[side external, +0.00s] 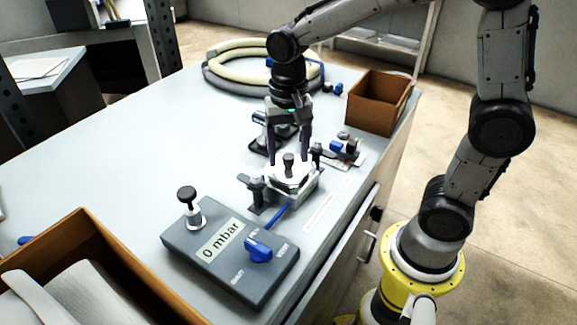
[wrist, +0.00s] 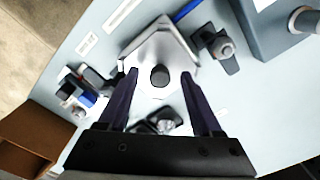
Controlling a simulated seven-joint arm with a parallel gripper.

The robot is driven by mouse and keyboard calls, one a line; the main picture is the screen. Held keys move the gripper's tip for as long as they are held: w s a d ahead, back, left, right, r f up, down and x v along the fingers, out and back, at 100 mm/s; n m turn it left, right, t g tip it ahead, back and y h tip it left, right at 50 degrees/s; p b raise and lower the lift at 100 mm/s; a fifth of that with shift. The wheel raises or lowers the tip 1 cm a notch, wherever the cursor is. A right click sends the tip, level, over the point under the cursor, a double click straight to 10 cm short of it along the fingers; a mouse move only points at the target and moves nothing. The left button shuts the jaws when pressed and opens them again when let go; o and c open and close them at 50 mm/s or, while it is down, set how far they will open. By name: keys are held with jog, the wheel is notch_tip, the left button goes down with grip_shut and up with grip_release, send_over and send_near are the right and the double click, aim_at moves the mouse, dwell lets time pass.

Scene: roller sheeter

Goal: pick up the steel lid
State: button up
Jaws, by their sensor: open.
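The steel lid (side external: 291,178) is a pale, angular metal plate with a dark knob (side external: 288,158) upright at its middle. It sits on a small block-like base among clamps on the bench. The lid also shows in the wrist view (wrist: 160,50), with its round dark knob (wrist: 159,76) between the fingers. My gripper (side external: 304,157) points down just above the lid, its dark fingers apart. In the wrist view, the gripper (wrist: 160,75) has one fingertip on each side of the knob, with a gap on both sides. I cannot tell the exact height of the fingertips.
Dark clamps stand close around the lid, one at its front left (side external: 256,190) and one at its right (side external: 317,153). A grey box reading "0 mbar" (side external: 228,250) lies in front. An open brown box (side external: 377,103) stands behind right. The bench (side external: 120,150) is clear at left.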

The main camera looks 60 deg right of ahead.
grip_shut()
jog(key=shift+r, duration=0.1)
dwell(0.5)
